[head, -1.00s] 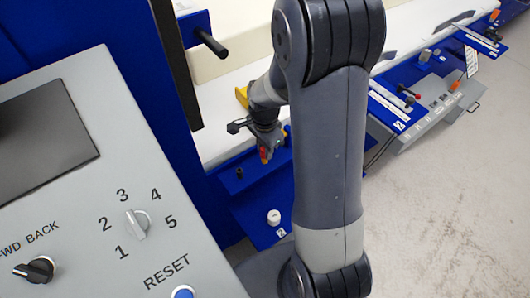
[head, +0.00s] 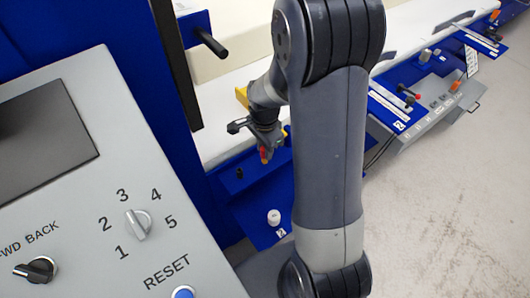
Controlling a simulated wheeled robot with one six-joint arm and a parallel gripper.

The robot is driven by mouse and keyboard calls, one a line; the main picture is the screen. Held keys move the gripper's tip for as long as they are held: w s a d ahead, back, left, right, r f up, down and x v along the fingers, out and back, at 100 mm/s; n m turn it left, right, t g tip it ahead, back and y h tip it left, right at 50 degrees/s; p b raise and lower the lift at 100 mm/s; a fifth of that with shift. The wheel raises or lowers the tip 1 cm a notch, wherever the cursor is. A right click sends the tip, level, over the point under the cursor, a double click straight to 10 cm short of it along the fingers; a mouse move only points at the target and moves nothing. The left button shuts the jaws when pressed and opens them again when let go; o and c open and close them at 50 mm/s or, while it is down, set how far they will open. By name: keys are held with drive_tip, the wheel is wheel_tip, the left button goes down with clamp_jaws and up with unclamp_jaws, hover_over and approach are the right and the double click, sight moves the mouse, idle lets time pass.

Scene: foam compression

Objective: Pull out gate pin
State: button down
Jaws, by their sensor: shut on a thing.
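My gripper (head: 265,149) shows small, left of my upright arm link, above the blue ledge of the machine. The finger gap itself is too small to see.
A blue ledge (head: 225,185) carries a black peg (head: 240,173) and a white round knob (head: 274,217). A grey control panel (head: 90,200) fills the left. A black handle (head: 211,43) sticks out above. Open floor (head: 460,200) lies right.

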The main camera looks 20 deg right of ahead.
drive_tip(key=shift+r+p, duration=1.35)
drive_tip(key=shift+r, duration=0.45)
idle(0.4)
drive_tip(key=shift+r+p, duration=1.9)
drive_tip(key=shift+r, duration=0.6)
